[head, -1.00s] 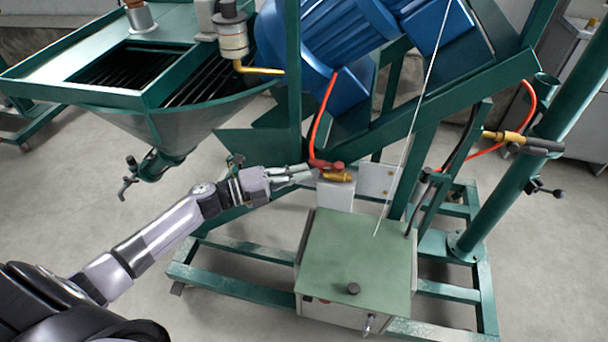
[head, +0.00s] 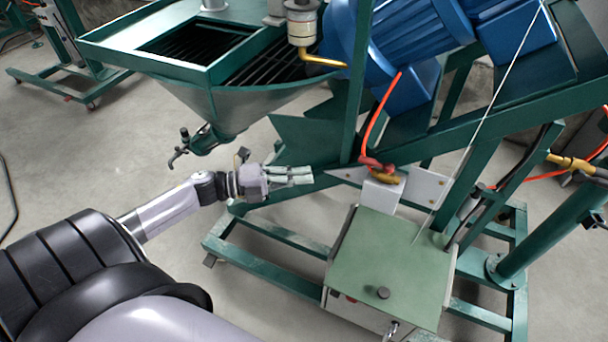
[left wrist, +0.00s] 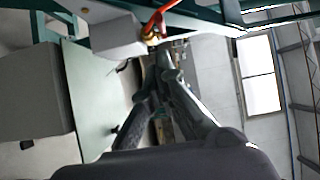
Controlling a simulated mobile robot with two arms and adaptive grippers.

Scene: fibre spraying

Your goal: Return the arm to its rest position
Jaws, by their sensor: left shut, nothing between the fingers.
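My left arm comes in from the left in the head view. Its gripper (head: 300,175) is shut and empty, with the fingers pointing right. It is in front of the machine's green frame, left of the brass valve with the red handle (head: 378,168), with a clear gap between them in the picture. In the left wrist view the gripper fingers (left wrist: 162,62) show in the middle, close together. The brass fitting with the red hose (left wrist: 153,36) shows just beyond them. My right gripper is not in view.
A green hopper (head: 215,105) with a tap stands above and behind the gripper. A green-topped box (head: 390,260) sits on the frame at right. Blue motors (head: 400,35) are above. A green pole (head: 545,215) stands at right. Bare floor (head: 110,150) lies left of the arm.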

